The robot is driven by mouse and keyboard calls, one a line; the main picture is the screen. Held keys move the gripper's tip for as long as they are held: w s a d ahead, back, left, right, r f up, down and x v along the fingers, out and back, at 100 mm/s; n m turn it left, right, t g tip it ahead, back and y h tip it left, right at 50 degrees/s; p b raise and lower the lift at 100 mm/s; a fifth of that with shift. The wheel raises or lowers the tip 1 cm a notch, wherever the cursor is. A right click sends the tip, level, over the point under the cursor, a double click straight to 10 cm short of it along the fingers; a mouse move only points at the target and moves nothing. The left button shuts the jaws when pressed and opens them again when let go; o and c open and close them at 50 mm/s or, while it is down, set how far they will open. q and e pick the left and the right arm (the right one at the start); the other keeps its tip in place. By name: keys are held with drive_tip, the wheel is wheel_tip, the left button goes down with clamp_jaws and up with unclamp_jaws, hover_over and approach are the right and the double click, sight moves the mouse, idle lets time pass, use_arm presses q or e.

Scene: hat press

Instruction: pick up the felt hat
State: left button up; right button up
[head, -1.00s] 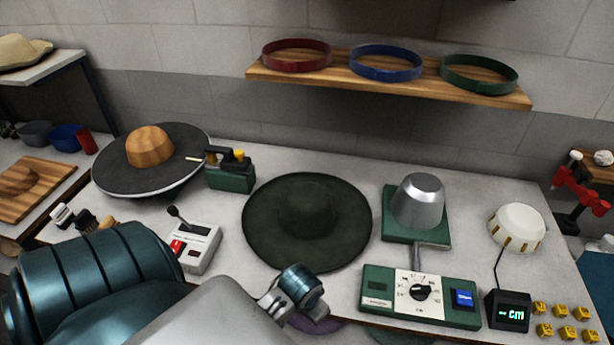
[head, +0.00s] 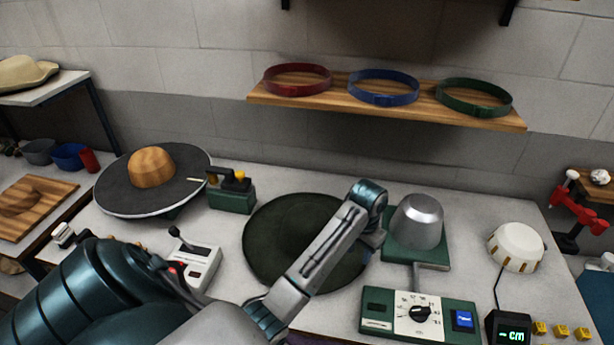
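The dark green felt hat (head: 275,238) lies brim-down on the white table in the middle of the head view. My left gripper (head: 372,238) is at the end of that arm, by the right edge of the brim. Its fingers cannot be made out, nor whether it touches the hat. My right gripper is not in view.
A metal block on a green base (head: 418,222) stands close right of the hat, behind a dial panel (head: 418,312). A lever box (head: 190,262) and a round brim stand with a wooden crown (head: 151,167) are left. A shelf (head: 390,109) with hat bands hangs above.

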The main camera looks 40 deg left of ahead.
sight(357, 273)
use_arm(q)
wheel_tip(357, 273, down, 3)
drive_tip(key=shift+r+b, duration=0.1)
drive_tip(key=shift+b, duration=0.9)
drive_tip(key=shift+f+p, duration=0.4)
drive_tip(key=shift+f, duration=0.55)
drive_tip(key=f+p, duration=0.2)
drive_tip(key=f, duration=0.2)
drive_tip(key=shift+w+d+f+p, duration=0.1)
drive_tip(key=shift+w+f+p, duration=0.2)
drive_tip(key=shift+p, duration=0.1)
drive_tip(key=shift+f, duration=0.45)
drive_tip(key=c, duration=0.8)
